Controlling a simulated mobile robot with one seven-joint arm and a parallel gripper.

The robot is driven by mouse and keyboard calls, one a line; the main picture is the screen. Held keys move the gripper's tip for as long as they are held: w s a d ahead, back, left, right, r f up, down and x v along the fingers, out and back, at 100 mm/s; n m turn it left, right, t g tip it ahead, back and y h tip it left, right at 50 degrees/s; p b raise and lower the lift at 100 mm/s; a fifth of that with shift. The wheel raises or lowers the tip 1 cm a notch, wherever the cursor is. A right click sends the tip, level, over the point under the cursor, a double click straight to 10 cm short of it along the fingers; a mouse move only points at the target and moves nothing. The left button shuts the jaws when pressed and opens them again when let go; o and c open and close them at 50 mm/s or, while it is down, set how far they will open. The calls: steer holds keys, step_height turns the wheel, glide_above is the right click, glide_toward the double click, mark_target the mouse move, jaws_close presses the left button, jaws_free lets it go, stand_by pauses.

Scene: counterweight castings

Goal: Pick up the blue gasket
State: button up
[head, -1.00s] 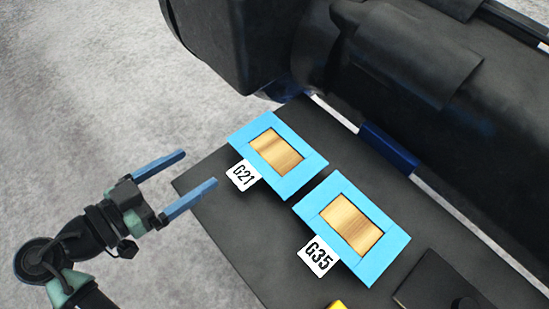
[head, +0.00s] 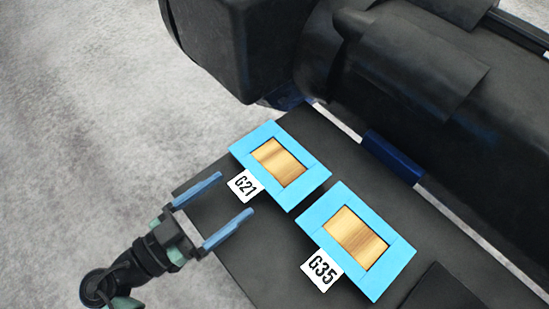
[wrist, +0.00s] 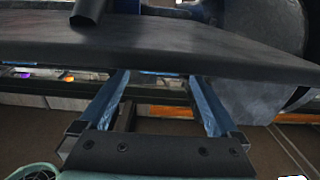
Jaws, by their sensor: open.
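Two blue square frames lie flat on a dark slab in the head view, each around a wood-coloured centre. One blue frame (head: 310,178) has a white G21 tag (head: 245,186) at its lower left. The other blue frame (head: 398,258), lower right, has a G35 tag (head: 322,270). Which one is the blue gasket I cannot tell. My gripper (head: 234,194) is open and empty, its blue fingers at the slab's left edge, below and left of the G21 tag. In the wrist view my gripper (wrist: 160,78) points at the slab's edge; neither frame shows there.
The dark slab (head: 245,262) has bare room left of the tags. A large dark machine body (head: 400,80) stands along its far side, with a blue part (head: 392,158) between. A dark block (head: 447,290) lies at the lower right. Grey floor (head: 80,130) is open at left.

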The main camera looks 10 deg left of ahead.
mark_target(240, 190)
steer(key=shift+p+x, duration=0.3)
steer(key=shift+x, duration=1.6)
steer(key=shift+s+f, duration=0.1)
steer(key=c, duration=1.4)
